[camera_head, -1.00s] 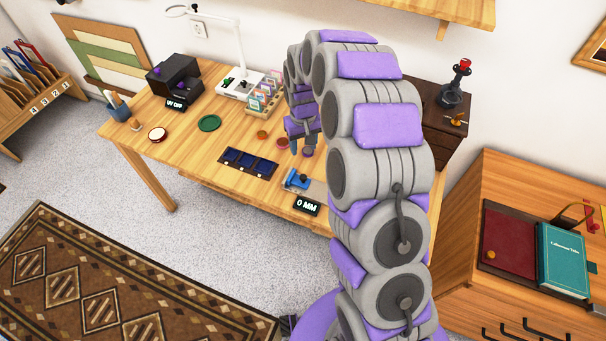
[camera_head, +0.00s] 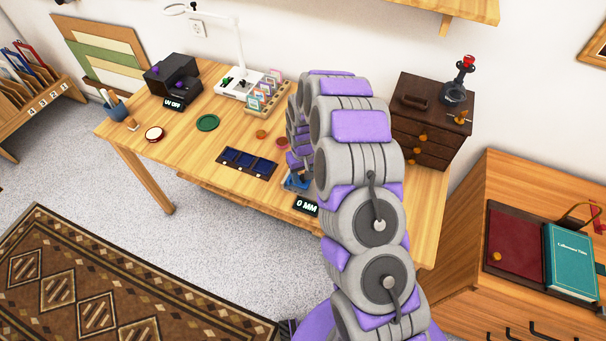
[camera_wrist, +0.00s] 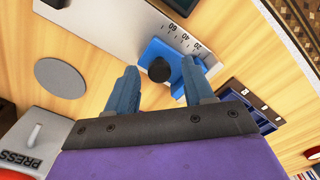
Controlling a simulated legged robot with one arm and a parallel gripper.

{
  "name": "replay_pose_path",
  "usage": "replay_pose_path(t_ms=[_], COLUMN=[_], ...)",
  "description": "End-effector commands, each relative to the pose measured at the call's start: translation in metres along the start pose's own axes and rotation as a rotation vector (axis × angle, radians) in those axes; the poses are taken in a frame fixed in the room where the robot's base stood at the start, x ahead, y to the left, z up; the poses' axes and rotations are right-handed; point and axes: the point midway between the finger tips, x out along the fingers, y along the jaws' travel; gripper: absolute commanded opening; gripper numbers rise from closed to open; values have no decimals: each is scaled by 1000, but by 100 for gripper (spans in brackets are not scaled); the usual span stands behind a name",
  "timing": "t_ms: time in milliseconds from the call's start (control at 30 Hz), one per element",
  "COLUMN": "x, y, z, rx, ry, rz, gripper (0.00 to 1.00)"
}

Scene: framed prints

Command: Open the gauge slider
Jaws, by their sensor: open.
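The gauge shows in the wrist view as a pale plate with a scale (camera_wrist: 120,20) marked 20, 40 and 60. Its blue slider (camera_wrist: 176,72) sits near the 20 end and carries a round black knob (camera_wrist: 159,69). My gripper (camera_wrist: 160,86) is open, its two blue-grey fingers spread on either side of the knob. I cannot tell whether either finger touches the knob or slider. In the head view the blue gauge (camera_head: 293,184) is mostly hidden by my arm. The readout (camera_head: 306,206) beside it shows 0 MM.
A dark blue tray with compartments (camera_head: 247,163) lies left of the gauge. A grey block marked PRESS (camera_wrist: 32,143) and a grey disc (camera_wrist: 60,78) are near my gripper. A drawer cabinet (camera_head: 430,125) stands at the table's right.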

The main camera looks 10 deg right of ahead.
Motion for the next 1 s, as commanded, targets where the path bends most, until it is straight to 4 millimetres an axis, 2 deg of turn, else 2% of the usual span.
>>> replay_pose_path(t_ms=[267, 800, 1000], x=[1, 1, 1], y=[0, 0, 0], z=[0, 0, 0], rx=[0, 0, 0], ry=[0, 1, 0], rz=[0, 0, 0], gripper=[52, 0, 0])
